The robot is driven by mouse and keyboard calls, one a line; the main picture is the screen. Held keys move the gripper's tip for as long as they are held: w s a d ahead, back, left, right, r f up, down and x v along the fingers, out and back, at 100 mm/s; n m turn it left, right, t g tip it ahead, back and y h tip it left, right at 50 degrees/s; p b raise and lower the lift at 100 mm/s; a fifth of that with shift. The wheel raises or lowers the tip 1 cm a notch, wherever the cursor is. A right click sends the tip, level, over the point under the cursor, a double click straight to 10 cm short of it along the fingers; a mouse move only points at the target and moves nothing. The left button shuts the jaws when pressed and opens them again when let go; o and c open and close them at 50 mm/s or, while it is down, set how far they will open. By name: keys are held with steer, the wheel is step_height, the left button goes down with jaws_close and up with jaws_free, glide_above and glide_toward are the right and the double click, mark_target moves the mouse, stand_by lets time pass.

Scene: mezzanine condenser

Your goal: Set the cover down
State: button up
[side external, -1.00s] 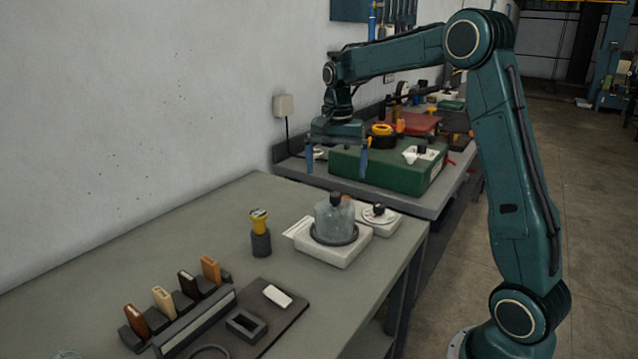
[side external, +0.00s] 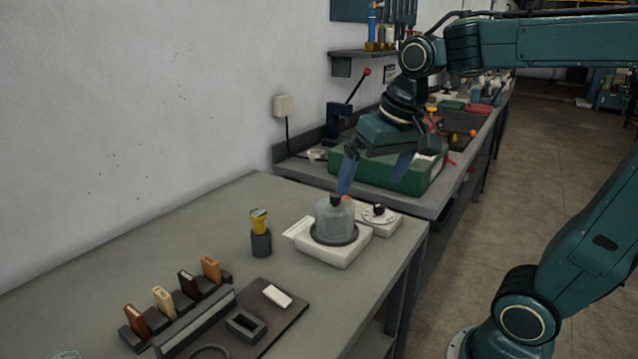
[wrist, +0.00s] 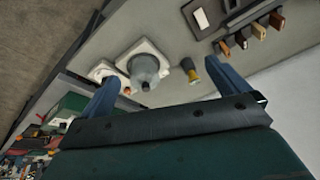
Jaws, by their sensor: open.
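The cover is a clear glass dome (side external: 335,217) with a dark knob on top, and it also shows in the wrist view (wrist: 144,68). It stands upright in a dark ring on a white base (side external: 333,254) near the right edge of the grey bench. My gripper (side external: 374,186) is open and empty, tilted above and behind the cover in the side view. Its left blue finger overlaps the knob there, and I cannot tell if they touch. In the wrist view the dome lies beyond and between the two blue fingers.
A white unit with a dark knob (side external: 380,215) stands right behind the cover. A yellow-topped tool in a dark holder (side external: 260,235) stands to the left. A rack of several coloured blocks (side external: 178,305) is at the front left. A green case (side external: 400,178) is on the bench behind.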

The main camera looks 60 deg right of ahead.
steer(key=s+a+f+n+t, duration=0.2)
steer(key=s+a+f+n, duration=0.1)
steer(key=s, duration=0.6)
steer(key=shift+a+f+n+y, duration=0.2)
steer(key=shift+a+n+y, duration=0.15)
steer(key=shift+n, duration=0.55)
